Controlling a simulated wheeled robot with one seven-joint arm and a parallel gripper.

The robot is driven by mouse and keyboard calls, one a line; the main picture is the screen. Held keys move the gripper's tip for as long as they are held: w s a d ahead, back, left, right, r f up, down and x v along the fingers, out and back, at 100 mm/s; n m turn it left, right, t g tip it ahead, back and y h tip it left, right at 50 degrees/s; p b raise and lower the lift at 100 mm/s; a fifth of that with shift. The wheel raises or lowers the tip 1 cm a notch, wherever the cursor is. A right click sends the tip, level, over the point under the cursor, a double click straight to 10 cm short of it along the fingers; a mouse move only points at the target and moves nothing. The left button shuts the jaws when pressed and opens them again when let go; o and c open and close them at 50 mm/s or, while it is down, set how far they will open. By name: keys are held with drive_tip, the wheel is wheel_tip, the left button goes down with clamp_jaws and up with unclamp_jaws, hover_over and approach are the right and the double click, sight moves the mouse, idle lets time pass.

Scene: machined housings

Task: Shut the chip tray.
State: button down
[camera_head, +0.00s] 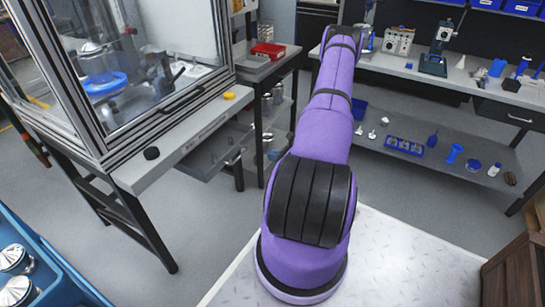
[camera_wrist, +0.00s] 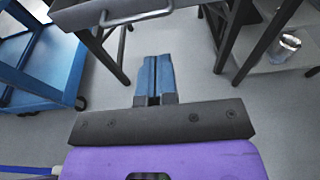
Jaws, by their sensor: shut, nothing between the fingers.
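The chip tray (camera_head: 213,150) is a grey drawer under the glass-walled machine's bench. It sticks out from below the bench top, so it stands open. A bar handle (camera_head: 236,156) is on its front. In the wrist view the tray's handle (camera_wrist: 136,19) shows at the top, with the dark tray front (camera_wrist: 88,15) beside it. My gripper (camera_wrist: 152,60) shows in the wrist view with its blue fingers shut together and empty. The fingers point towards the handle and appear apart from it. In the head view my gripper is not visible; my purple arm covers part of the scene.
The bench has dark legs (camera_head: 145,232). A yellow button (camera_head: 229,96) and a black knob (camera_head: 152,153) are on its top. A dark shelf unit (camera_head: 268,68) stands right of the tray. A blue cart (camera_wrist: 42,65) is at left in the wrist view. Grey floor lies between.

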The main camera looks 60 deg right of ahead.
sight(218, 143)
drive_tip(key=x, duration=1.1)
drive_tip(key=shift+w, duration=0.1)
drive_tip(key=r+x, duration=0.1)
drive_tip(key=x, duration=0.5)
drive_tip(key=r+x, duration=0.1)
drive_tip(key=x, duration=0.4)
drive_tip(key=r+x, duration=0.1)
drive_tip(key=x, duration=0.5)
drive_tip(key=shift+w+a+r, duration=0.15)
drive_tip(key=shift+w+r, duration=0.1)
drive_tip(key=shift+w, duration=0.45)
